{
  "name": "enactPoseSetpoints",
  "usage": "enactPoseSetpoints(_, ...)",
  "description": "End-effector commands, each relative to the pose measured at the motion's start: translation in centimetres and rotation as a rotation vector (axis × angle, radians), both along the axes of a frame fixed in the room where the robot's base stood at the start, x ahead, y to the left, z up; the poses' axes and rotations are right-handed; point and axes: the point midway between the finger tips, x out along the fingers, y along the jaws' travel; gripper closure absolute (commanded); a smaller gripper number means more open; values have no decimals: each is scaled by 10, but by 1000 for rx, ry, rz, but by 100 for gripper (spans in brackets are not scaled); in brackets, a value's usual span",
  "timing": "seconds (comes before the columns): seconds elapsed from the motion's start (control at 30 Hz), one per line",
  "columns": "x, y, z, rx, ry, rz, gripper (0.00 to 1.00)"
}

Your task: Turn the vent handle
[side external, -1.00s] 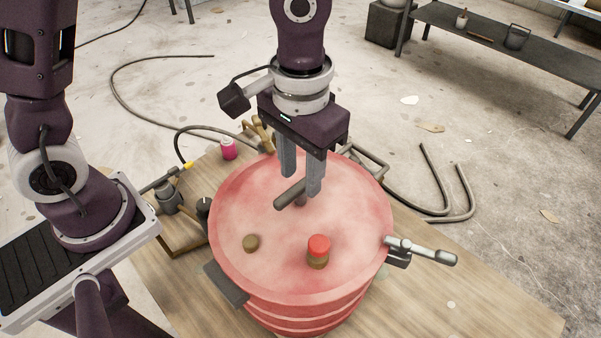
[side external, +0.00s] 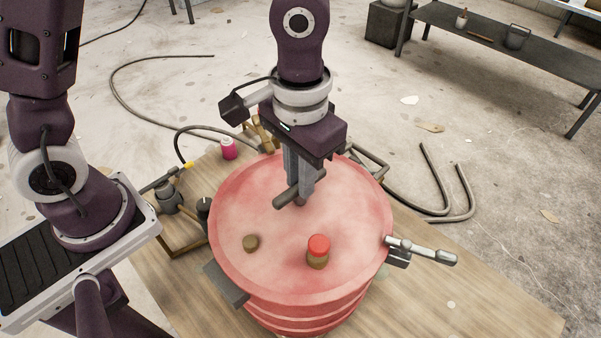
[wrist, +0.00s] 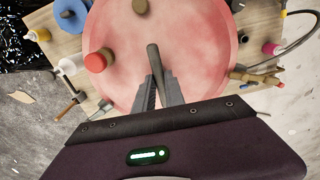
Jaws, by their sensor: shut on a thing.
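The vent handle (side external: 286,199) is a dark grey bar on a short post near the back middle of the red drum lid (side external: 270,262). My gripper (side external: 302,192) points down over the lid, with its two fingers closed around the bar. In the wrist view the handle (wrist: 154,60) runs away from between the fingertips (wrist: 158,88), its far end sticking out over the lid. The part of the bar between the fingers is hidden.
A red-capped fitting (side external: 318,250) and a small brown plug (side external: 251,242) stand up from the lid. A lever clamp (side external: 422,250) juts out at the lid's right edge. A pink bottle (side external: 228,148) stands on the wooden board behind left.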

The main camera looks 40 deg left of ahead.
Motion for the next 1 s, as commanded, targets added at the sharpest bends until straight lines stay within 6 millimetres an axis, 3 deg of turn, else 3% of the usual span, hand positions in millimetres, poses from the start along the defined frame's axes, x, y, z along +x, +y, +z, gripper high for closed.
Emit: enactPoseSetpoints(1.0,1,0,1,-1,-3,-893,100)
